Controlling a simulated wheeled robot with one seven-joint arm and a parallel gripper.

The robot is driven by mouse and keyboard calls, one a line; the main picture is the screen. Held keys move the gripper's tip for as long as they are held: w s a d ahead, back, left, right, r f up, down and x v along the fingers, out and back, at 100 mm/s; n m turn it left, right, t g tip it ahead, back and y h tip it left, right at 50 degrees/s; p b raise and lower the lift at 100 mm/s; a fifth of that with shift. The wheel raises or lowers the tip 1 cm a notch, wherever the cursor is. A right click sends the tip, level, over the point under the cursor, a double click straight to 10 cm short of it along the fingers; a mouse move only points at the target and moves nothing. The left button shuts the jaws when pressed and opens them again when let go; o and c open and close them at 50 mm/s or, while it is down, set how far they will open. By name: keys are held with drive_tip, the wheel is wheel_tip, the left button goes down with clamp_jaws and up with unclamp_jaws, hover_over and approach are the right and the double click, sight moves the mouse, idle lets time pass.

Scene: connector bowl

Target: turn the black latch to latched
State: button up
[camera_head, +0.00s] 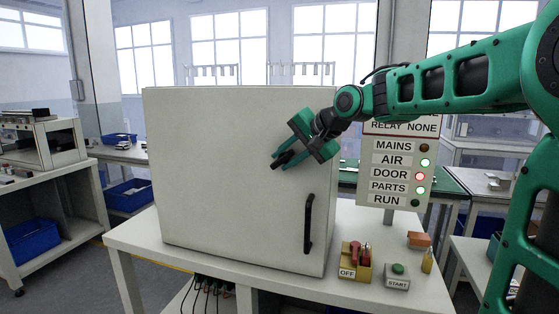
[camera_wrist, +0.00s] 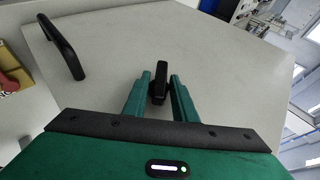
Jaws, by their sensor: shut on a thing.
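The black latch (camera_wrist: 159,84) is a small black handle on the face of the pale cabinet door (camera_head: 215,170). In the wrist view my gripper (camera_wrist: 160,88) has one green finger on each side of the latch, shut on it. In the head view my gripper (camera_head: 280,160) is at the upper right part of the door and hides part of the latch (camera_head: 284,158), which looks tilted there. The door appears closed.
A black door handle (camera_head: 309,224) is below and right of my gripper. A yellow OFF switch box (camera_head: 356,262) and a START button (camera_head: 397,277) stand on the table at right. A status panel (camera_head: 392,175) shows DOOR lit red.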

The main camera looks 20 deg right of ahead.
drive_tip(key=t+y, duration=0.1)
drive_tip(key=m+t+y, duration=0.1)
drive_tip(key=shift+f+t, duration=0.25)
drive_tip(key=shift+t, duration=0.05)
drive_tip(key=shift+f+m+t+y, duration=0.2)
drive_tip(key=shift+m+t+y, duration=0.6)
drive_tip(key=shift+t+y, duration=0.8)
drive_tip(key=o, duration=0.8)
drive_tip(key=shift+d, duration=0.1)
